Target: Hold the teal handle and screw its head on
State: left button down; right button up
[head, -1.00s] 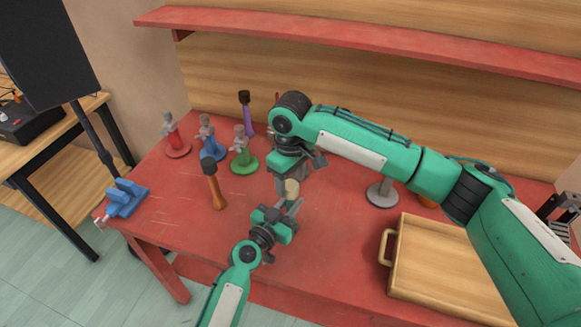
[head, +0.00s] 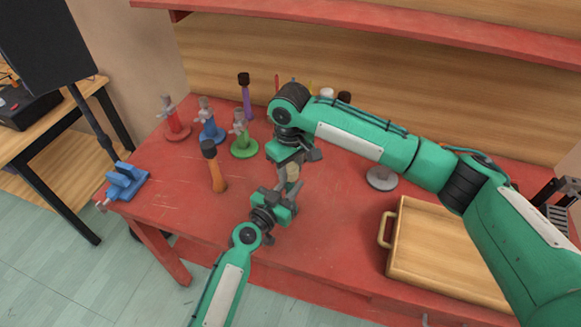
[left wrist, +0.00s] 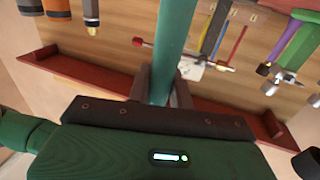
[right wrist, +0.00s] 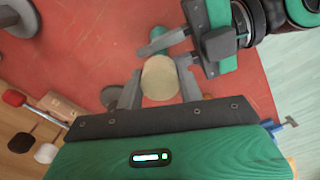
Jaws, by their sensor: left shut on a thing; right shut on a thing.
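The teal handle (left wrist: 171,45) is gripped between the fingers of my left gripper (left wrist: 160,88) in the left wrist view. In the head view my left gripper (head: 280,207) is below my right gripper (head: 295,158), and the handle is mostly hidden there. My right gripper is shut on a cream, rounded head (right wrist: 160,78), which also shows in the head view (head: 293,172). The head is in line with the handle, at its upper end. I cannot tell how far the two are joined.
Red, blue and green stands (head: 243,143) are at the back left of the red table (head: 335,225). An orange-handled mallet (head: 215,172) stands nearer, with a blue vise (head: 124,183) at the left edge. A wooden tray (head: 440,240) is on the right.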

jog(key=o, duration=1.1)
jog(key=shift+o, duration=0.2)
notch_tip(320, 180, up, 12)
pick_arm(q)
jog(key=c, duration=1.2)
grip_release()
jog(key=shift+o, duration=0.2)
jog(key=shift+s, duration=0.1)
